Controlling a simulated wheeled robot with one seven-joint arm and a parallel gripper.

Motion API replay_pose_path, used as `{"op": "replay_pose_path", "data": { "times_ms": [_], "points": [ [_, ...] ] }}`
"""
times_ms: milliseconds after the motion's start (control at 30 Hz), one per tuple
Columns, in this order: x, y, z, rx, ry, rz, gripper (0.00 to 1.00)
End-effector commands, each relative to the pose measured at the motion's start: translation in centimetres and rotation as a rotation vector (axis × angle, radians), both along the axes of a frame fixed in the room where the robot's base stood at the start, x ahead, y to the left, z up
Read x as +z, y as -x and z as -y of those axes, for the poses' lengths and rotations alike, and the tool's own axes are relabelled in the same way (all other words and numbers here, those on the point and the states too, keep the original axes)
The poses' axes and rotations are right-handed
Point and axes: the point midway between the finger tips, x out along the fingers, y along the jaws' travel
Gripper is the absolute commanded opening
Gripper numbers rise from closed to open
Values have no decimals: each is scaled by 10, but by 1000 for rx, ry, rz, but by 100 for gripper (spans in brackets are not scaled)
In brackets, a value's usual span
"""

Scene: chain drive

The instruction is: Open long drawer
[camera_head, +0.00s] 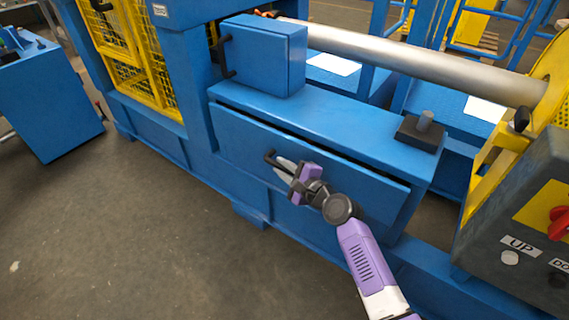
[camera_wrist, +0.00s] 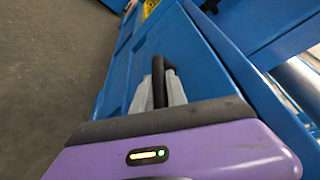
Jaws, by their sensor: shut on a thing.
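The long drawer (camera_head: 235,140) is a wide blue front panel below a blue bench top. A dark gap shows along its top edge in the head view, wider toward the right. Its black bar handle (camera_head: 269,156) is near the middle left of the panel. My gripper (camera_head: 280,162) is at the handle, its pale fingers closed around the bar. In the wrist view the black handle (camera_wrist: 159,80) stands between the two grey fingers of my gripper (camera_wrist: 160,92), in front of the blue drawer panel (camera_wrist: 126,70). The fingers hide part of the handle.
A small blue box with a black handle (camera_head: 262,58) stands on the bench top. A dark block with a peg (camera_head: 420,130) sits at its right end. A control box (camera_head: 525,225) with a red knob is at right. The floor (camera_head: 120,230) in front is clear.

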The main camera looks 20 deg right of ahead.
Motion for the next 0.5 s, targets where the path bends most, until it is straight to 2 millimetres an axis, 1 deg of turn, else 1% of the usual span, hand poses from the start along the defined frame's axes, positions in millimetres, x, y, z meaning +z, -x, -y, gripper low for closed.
{"op": "replay_pose_path", "data": {
  "times_ms": [33, 500],
  "points": [
    [2, 5, -7, 3, -2, -5, 0],
    [2, 39, -55, 4, -2, -5, 0]
  ]
}}
